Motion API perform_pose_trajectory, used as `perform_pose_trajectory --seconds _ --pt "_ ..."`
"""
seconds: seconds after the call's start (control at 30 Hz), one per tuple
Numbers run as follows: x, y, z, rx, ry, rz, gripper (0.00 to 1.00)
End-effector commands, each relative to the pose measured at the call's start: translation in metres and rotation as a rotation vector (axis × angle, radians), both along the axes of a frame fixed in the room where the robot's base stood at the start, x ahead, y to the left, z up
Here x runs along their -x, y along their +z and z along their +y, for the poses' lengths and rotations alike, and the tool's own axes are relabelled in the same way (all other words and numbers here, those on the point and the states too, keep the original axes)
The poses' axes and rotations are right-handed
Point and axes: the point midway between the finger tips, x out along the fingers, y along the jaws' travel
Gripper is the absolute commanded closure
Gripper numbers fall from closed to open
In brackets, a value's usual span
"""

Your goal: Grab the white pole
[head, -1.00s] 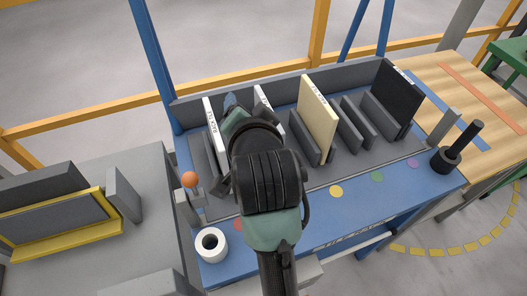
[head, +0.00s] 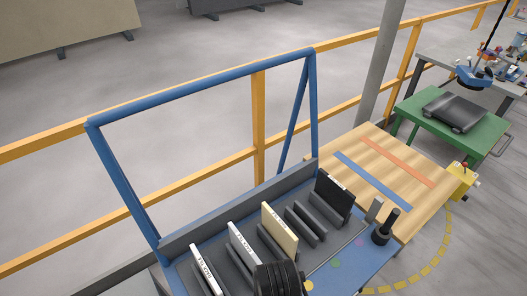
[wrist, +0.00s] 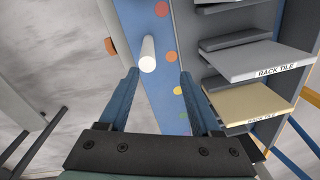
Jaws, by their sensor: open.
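The white pole (wrist: 148,54) is a short white cylinder on the blue table surface in the wrist view, its round near end facing me. It is outside the head view. My gripper (wrist: 158,76) is open and empty, with its two blue fingers spread apart. The pole shows beyond the fingertips, in the gap between them and nearer the left finger. I cannot tell how far it is from the tips. In the head view the fingers are out of sight; only a black part of my arm shows at the bottom edge.
A rack on the blue table holds upright tiles: white (head: 206,270), cream (head: 280,228) and black (head: 333,196). In the wrist view a pale tile (wrist: 258,62) and the cream tile stand right of my fingers.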

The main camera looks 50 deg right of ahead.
Motion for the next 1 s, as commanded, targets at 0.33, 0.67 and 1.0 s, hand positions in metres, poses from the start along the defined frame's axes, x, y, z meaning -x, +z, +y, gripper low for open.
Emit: perform_pose_trajectory --seconds 0.33,0.67,1.0 --pt "0.02 -0.014 0.008 -0.05 -0.067 0.06 0.35" --pt "0.019 -0.066 0.008 -0.047 -0.065 0.056 0.35" --pt "0.019 -0.088 0.008 -0.047 -0.065 0.057 0.35"
